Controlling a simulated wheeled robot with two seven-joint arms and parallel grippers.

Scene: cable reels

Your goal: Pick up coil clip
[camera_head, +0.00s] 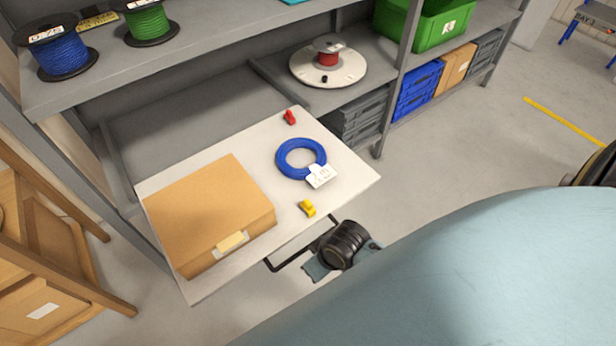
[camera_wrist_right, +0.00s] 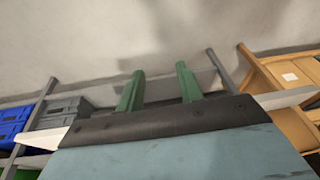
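Two small clips lie on a pale pull-out shelf (camera_head: 325,216) in the head view, and I cannot tell which is the coil clip. The yellow clip (camera_head: 307,208) lies near the front edge, and the red clip (camera_head: 290,117) lies near the back. A blue cable coil (camera_head: 282,160) with a white tag (camera_head: 321,176) lies between them. My right gripper (camera_wrist_right: 157,72) is open and empty in the right wrist view, its two green fingers apart over bare floor. The clips do not show in that view. My left gripper is not in view.
A cardboard box (camera_head: 205,205) fills the shelf's left part. Reels (camera_head: 61,55) stand above; a white-flanged reel (camera_head: 328,65) sits behind. A wooden frame (camera_head: 60,275) stands left.

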